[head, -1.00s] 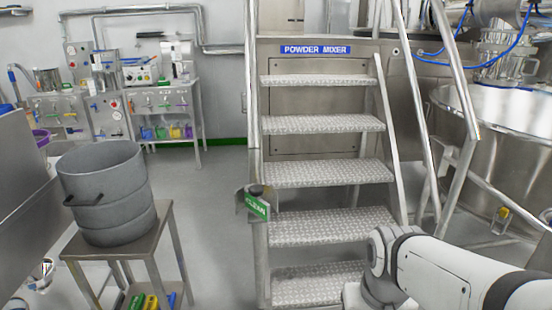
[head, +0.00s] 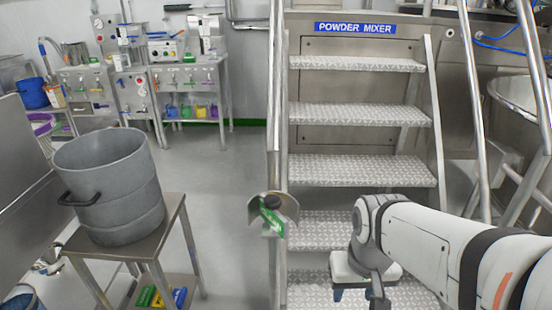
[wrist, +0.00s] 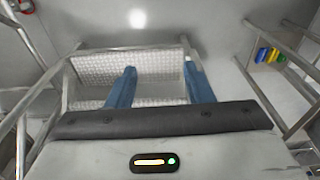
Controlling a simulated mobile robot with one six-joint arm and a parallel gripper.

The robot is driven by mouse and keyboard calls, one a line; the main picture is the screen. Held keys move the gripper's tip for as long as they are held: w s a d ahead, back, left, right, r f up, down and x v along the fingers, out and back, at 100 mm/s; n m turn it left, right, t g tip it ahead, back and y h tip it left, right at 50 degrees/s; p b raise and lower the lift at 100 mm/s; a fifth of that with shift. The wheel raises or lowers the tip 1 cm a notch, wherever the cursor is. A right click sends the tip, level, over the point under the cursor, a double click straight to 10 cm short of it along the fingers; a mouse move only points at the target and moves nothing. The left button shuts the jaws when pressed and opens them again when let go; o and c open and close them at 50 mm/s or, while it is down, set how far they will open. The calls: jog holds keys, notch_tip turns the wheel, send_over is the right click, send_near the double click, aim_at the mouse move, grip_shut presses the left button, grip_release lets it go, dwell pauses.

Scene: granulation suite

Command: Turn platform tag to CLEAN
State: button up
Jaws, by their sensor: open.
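The platform tag (head: 272,217) is a green plate with white lettering, tilted steeply and too small to read now. It sits with a dark knob and a curved grey plate at the left post of the metal stairs (head: 360,170). My gripper (head: 361,296) hangs over the lower steps, to the right of the tag and lower in the picture, apart from it. In the wrist view my gripper (wrist: 161,80) shows two blue fingers spread apart with nothing between them, above the stair treads (wrist: 130,65). I cannot make out the tag in the wrist view.
A grey drum (head: 112,190) stands on a small metal table (head: 175,215) at the left. Yellow, green and blue items (head: 163,296) lie on its lower shelf. Handrails (head: 475,110) flank the stairs. The floor between table and stairs (head: 215,185) is clear.

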jog(key=shift+o, duration=1.1)
jog(key=w+a+r+m+p, duration=0.1)
jog(key=w+a+r+p, duration=0.6)
jog(key=p, duration=0.9)
jog(key=w+r, duration=0.3)
jog(key=r, duration=0.2)
jog(key=shift+w+r+g, duration=0.3)
jog(key=shift+w, duration=0.05)
jog(key=m+p, duration=0.1)
jog(key=p, duration=1.1)
send_near(273, 200)
jog(key=shift+w+d+f+g, duration=0.1)
jog(key=shift+d+f+g, duration=0.05)
jog(key=shift+d+g, duration=0.15)
jog(key=shift+w+a+f, duration=0.1)
jog(key=shift+w+a, duration=0.05)
jog(key=shift+a, duration=0.1)
jog(key=shift+a+f, duration=0.1)
jog(key=shift+f, duration=0.15)
notch_tip(273, 200, down, 8)
jog(key=shift+r+p, duration=0.2)
jog(key=shift+p, duration=0.35)
jog(key=shift+c, duration=0.3)
jog(key=c, duration=0.9)
jog(key=shift+o, duration=0.5)
jog(key=shift+w+d, duration=0.1)
jog(key=shift+d, duration=0.15)
jog(key=shift+a, duration=0.15)
jog(key=shift+c, duration=0.6)
